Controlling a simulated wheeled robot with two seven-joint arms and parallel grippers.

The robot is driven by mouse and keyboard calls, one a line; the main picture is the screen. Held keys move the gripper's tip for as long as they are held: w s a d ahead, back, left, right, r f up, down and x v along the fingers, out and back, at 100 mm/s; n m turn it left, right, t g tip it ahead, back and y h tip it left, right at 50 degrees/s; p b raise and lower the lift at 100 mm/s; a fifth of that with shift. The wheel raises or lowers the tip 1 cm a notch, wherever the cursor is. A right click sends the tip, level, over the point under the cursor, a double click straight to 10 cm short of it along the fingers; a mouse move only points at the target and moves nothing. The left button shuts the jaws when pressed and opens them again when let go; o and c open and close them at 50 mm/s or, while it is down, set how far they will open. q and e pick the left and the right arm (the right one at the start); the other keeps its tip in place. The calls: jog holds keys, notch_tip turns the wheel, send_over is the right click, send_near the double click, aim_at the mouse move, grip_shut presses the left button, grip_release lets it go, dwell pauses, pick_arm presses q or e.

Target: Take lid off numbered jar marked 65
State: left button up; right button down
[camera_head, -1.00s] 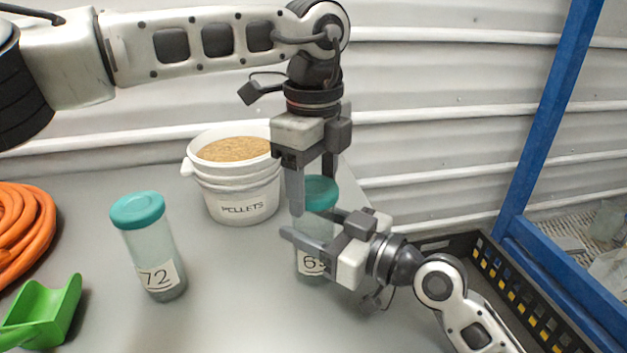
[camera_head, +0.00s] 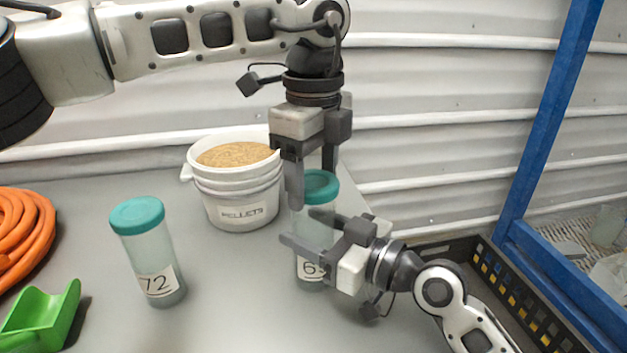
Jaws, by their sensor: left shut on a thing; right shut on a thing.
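The jar (camera_head: 312,228) stands upright on the grey table, with a label whose first digit reads 6; the second is partly covered by my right gripper. Its teal lid (camera_head: 320,184) sits on its top. My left gripper (camera_head: 312,190) comes down from above and is shut on the lid, one finger at each side. My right gripper (camera_head: 310,240) reaches in from the right and is shut on the jar's body, above the label. Another jar (camera_head: 150,250) with a teal lid, marked 72, stands to the left.
A white bucket (camera_head: 240,202) marked PELLETS stands behind, close to my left gripper. An orange coil (camera_head: 20,235) and a green scoop (camera_head: 40,318) lie at the left. A black crate (camera_head: 520,295) and a blue post (camera_head: 550,110) are at the right. The front middle table is clear.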

aim_at(314, 181)
pick_arm(q)
jog(key=shift+r, duration=0.2)
jog(key=shift+r, duration=2)
pick_arm(e)
jog(key=shift+c, duration=2.1)
grip_release()
